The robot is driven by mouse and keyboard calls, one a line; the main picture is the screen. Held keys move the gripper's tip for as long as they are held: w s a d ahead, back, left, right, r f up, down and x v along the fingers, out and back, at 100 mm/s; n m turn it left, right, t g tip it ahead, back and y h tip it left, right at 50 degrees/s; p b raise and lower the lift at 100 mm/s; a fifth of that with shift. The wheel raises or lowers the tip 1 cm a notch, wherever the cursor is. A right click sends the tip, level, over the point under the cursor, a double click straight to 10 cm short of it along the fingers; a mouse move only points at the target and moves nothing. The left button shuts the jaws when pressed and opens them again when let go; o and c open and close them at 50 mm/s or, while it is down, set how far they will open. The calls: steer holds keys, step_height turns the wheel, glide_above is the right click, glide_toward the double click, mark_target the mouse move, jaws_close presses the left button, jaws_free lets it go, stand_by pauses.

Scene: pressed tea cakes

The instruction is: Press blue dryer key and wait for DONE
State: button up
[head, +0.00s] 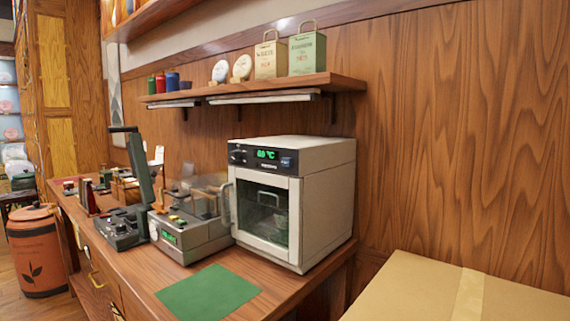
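The dryer (325,190) is a white box-shaped oven on the right part of the wooden counter. Its dark control panel (248,168) runs across the top front and shows green digits with °C, seemingly 60. The blue key (286,161) is at the right end of this panel. The dryer's glass door (262,240) looks shut, and a pale object inside shows dimly behind the glass. No DONE text shows on the display. My gripper is not in view.
A grey machine with a clear cover (182,247) stands left of the dryer, beside a dark press-like device (118,232). A green mat (207,292) lies in front. A shelf (300,88) with bags and tins hangs above. A cardboard box (420,295) is at lower right.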

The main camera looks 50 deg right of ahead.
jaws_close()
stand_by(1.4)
